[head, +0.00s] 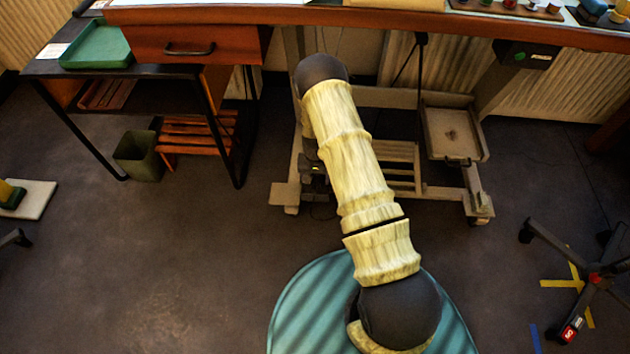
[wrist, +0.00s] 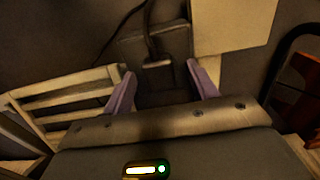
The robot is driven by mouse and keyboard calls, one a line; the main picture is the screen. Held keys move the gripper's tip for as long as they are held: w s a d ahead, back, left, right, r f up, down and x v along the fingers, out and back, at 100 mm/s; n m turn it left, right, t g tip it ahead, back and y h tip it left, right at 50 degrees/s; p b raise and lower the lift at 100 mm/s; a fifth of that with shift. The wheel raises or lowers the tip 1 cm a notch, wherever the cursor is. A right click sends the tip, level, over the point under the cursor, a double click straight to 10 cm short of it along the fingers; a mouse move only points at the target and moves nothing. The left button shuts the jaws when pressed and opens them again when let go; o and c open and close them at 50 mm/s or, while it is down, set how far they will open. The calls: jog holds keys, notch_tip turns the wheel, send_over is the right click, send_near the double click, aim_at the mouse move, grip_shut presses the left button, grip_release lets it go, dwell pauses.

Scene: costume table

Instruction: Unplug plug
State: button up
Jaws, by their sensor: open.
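In the wrist view a dark plug (wrist: 158,66) with a black cable rising from it sits at a dark box-like socket (wrist: 178,42). Whether it is fully seated is hard to tell in the dim light. My gripper (wrist: 161,78) is open, with its two purple fingers apart, one on each side of the plug. I see gaps between the fingers and the plug, and nothing is gripped. In the head view my arm reaches under the table and hides the gripper and the plug.
A table with a red-brown edge (head: 400,18) spans the top. A pale wheeled frame (head: 375,97) stands below it, with a tray (head: 450,130) at right. A green bin (head: 137,155) and wooden slatted stool (head: 195,133) stand left. A chair base (head: 590,280) is at right. Open floor lies left.

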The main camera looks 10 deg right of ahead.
aim_at(316, 179)
jog(key=shift+c, duration=0.5)
grip_shut()
jog(key=shift+r+p, duration=2.5)
jog(key=shift+r, duration=0.55)
